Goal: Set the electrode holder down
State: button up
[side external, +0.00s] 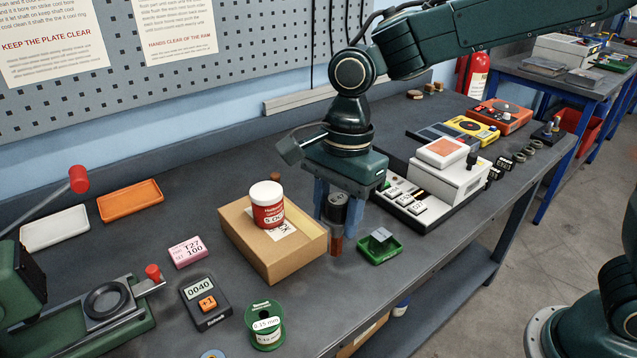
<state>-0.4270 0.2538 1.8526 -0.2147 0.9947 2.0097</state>
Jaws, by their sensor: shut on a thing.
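My gripper (339,208) points straight down near the middle of the bench and is shut on the electrode holder. The electrode holder (337,212) is a dark grey upright cylinder with a copper-coloured lower end. Its upper part is partly hidden by the jaws. Its lower end is at or just above the bench top; I cannot tell whether it touches. It is just right of a cardboard box and left of a small green tray.
The cardboard box (255,250) carries a red and white jar (267,205). The green tray (392,253) holds a greyish block. A white keyed machine (447,185) stands to the right. A green spool (264,325) and meter (205,303) are front left. Bare bench lies in front.

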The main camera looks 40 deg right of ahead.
aim_at(336, 249)
jog(key=shift+f, duration=5.45)
jog(key=shift+f, duration=0.15)
jog(key=o, duration=1.1)
jog(key=shift+o, duration=0.2)
jog(key=r, duration=0.4)
jog(key=d+r, duration=0.1)
jog(key=r, duration=0.6)
jog(key=shift+w+d+r, duration=0.15)
jog(key=shift+r, duration=0.45)
jog(key=shift+d, duration=0.1)
